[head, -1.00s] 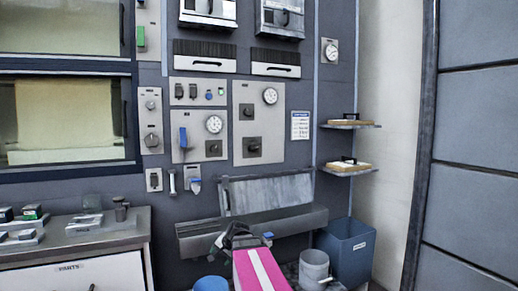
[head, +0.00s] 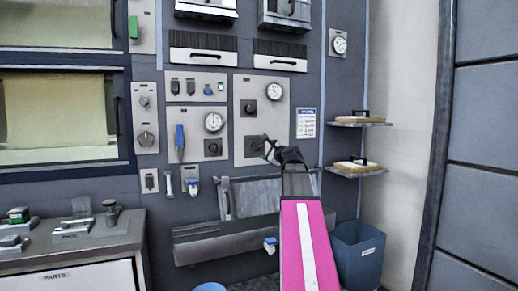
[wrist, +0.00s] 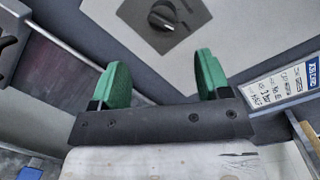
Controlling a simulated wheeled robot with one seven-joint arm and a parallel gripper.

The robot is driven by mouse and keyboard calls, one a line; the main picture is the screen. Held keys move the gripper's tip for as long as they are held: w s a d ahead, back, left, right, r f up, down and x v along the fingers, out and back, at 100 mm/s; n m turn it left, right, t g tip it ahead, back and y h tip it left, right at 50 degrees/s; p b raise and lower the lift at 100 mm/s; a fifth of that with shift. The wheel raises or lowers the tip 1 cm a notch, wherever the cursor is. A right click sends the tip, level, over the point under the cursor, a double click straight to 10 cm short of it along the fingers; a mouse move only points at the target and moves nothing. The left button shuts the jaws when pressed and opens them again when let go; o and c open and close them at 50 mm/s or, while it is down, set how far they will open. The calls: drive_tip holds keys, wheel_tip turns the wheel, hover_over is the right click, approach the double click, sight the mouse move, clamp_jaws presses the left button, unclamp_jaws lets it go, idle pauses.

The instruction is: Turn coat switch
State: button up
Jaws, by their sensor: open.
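A rotary switch with a dark knob (wrist: 165,15) on a square dark plate shows at the top of the wrist view. In the head view this switch (head: 252,147) sits low on the right-hand light panel (head: 241,86), partly behind my gripper. No label on it is readable, so I cannot confirm it is the coat switch. My gripper (wrist: 163,68) is open, its two green fingers apart and empty. The switch lies beyond the fingertips, between their lines and not touched in the wrist view. In the head view my gripper (head: 270,149) is in front of the panel's lower right.
The panel also has an upper knob (head: 248,107) and a gauge (head: 276,91). Left of it are a blue lever (head: 180,142) and another dark-plated knob (head: 212,147). A label sheet (head: 306,123) and shelves (head: 358,122) are to the right. A sloped metal chute (head: 250,195) is below.

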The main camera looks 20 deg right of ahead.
sight(257, 147)
drive_tip(key=w, duration=0.3)
drive_tip(key=w+a, duration=0.1)
drive_tip(key=w, duration=0.6)
drive_tip(key=shift+w+a+r, duration=0.1)
drive_tip(key=shift+w+a, duration=0.1)
drive_tip(key=shift+w, duration=0.15)
drive_tip(key=c, duration=0.9)
